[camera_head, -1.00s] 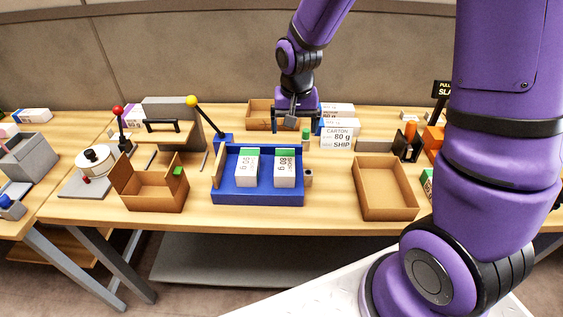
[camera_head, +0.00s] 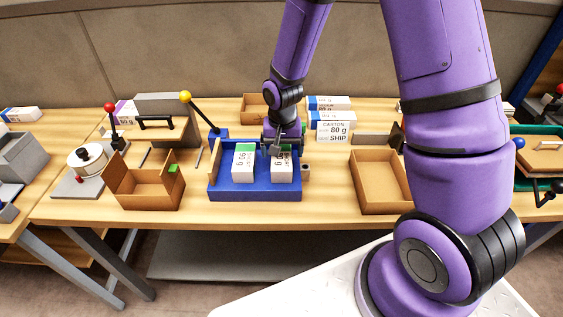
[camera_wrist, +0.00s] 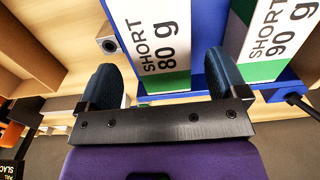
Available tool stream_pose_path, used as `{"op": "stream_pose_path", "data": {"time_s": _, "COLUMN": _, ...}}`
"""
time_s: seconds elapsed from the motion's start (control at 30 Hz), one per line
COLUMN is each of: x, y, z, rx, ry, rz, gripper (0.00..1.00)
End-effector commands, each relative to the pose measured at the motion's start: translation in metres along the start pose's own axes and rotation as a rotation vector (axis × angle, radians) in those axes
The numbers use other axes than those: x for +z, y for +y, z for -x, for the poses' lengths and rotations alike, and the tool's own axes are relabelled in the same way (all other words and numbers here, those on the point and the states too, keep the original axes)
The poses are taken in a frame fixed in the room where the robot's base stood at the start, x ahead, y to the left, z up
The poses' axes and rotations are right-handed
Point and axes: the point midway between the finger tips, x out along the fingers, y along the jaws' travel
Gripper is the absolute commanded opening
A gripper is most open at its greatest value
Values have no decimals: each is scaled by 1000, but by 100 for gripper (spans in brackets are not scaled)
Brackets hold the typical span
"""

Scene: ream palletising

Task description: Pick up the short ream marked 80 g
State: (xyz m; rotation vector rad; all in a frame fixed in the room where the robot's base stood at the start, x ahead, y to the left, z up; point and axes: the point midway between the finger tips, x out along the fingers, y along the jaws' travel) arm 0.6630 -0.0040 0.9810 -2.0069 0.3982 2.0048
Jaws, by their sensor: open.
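The short 80 g ream (camera_wrist: 155,42) is white with a green band and reads "SHORT 80 g" in the wrist view. In the head view it is the right-hand ream (camera_head: 281,171) in the blue tray (camera_head: 255,193), its far end hidden by my gripper (camera_head: 283,145). My gripper is open, its dark fingers to either side of the ream's green-banded end in the wrist view (camera_wrist: 160,80). Contact cannot be told. The short 90 g ream (camera_wrist: 275,40) lies beside it, on the left in the head view (camera_head: 243,161).
An open cardboard box (camera_head: 147,188) stands left of the tray and another (camera_head: 380,195) stands right. A lever with a yellow knob (camera_head: 186,97) rises behind the tray. A carton marked 80 g SHIP (camera_head: 333,131) and other reams (camera_head: 328,102) lie behind.

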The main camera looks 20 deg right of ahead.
Motion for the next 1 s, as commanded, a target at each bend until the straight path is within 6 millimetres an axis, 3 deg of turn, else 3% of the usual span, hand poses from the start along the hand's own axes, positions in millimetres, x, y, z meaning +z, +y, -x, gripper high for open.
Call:
{"op": "stream_pose_path", "data": {"time_s": 0.3, "x": 5, "y": -2, "z": -39, "rx": 2, "ry": -2, "rz": 0, "gripper": 92}}
{"op": "stream_pose_path", "data": {"time_s": 0.63, "x": 5, "y": -2, "z": -44, "rx": 1, "ry": 0, "rz": 0, "gripper": 92}}
{"op": "stream_pose_path", "data": {"time_s": 0.9, "x": 5, "y": -2, "z": -44, "rx": 1, "ry": -1, "rz": 0, "gripper": 32}}
{"op": "stream_pose_path", "data": {"time_s": 1.0, "x": 4, "y": -2, "z": -44, "rx": 0, "ry": 0, "rz": 0, "gripper": 30}}
